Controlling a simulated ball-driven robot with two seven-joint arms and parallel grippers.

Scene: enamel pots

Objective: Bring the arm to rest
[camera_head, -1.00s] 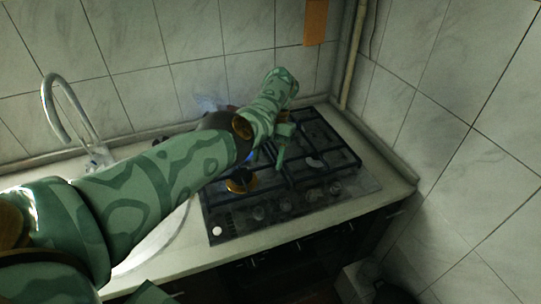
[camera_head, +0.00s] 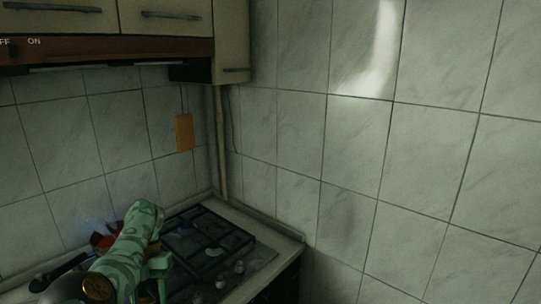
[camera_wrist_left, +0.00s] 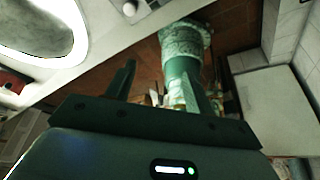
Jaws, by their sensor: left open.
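My left arm, green and patterned, comes in at the bottom left of the head view. My left gripper (camera_head: 155,275) points down near the left front part of the black gas hob (camera_head: 215,238); the lower part of it is cut off or dark. In the wrist view its two dark fingers (camera_wrist_left: 160,85) stand apart with nothing held between them. Behind the arm is a red thing (camera_head: 106,239), mostly hidden, perhaps an enamel pot. My right gripper is in neither view.
Tiled walls meet at a corner with a vertical pipe (camera_head: 221,145). Cupboards (camera_head: 165,18) and a brown hood (camera_head: 110,52) hang above. A pale oval basin (camera_wrist_left: 78,28) and brown floor (camera_wrist_left: 140,62) show in the wrist view. The hob's right side is clear.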

